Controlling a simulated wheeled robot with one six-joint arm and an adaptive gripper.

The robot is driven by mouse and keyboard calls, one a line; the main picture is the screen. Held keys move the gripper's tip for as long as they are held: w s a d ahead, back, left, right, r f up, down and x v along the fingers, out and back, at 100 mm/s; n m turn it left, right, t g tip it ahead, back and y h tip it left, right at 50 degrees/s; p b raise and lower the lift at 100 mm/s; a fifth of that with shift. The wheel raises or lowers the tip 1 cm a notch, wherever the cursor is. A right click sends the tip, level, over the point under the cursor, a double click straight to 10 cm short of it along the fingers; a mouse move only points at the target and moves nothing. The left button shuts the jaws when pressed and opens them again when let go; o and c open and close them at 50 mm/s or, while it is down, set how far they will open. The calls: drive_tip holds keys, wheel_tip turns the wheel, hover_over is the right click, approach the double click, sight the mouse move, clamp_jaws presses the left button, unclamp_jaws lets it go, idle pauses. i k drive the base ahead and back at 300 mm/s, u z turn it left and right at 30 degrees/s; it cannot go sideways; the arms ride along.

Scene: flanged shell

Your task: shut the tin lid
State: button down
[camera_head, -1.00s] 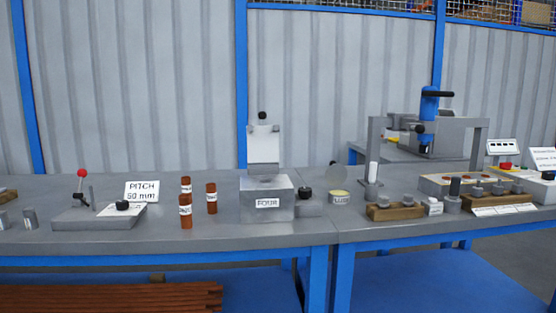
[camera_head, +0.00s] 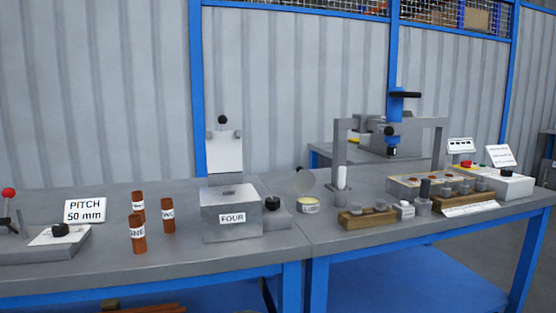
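The small round tin (camera_head: 309,206) stands on the bench just right of the box labelled FOUR. It has a pale yellow inside and a white label too small to read surely. Its round grey lid (camera_head: 304,181) stands raised at the back of the tin, so the tin is open. My gripper does not show in the head view.
The grey FOUR box (camera_head: 231,217) with a raised white plate and a low block with a black knob (camera_head: 272,205) stand left of the tin. Right are a white-topped cylinder (camera_head: 342,181), a wooden block (camera_head: 368,217) and a press frame (camera_head: 392,124). Brown bottles (camera_head: 137,232) stand left.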

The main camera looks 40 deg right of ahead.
sight(303, 182)
drive_tip(key=i, duration=0.45)
drive_tip(key=z, duration=0.7)
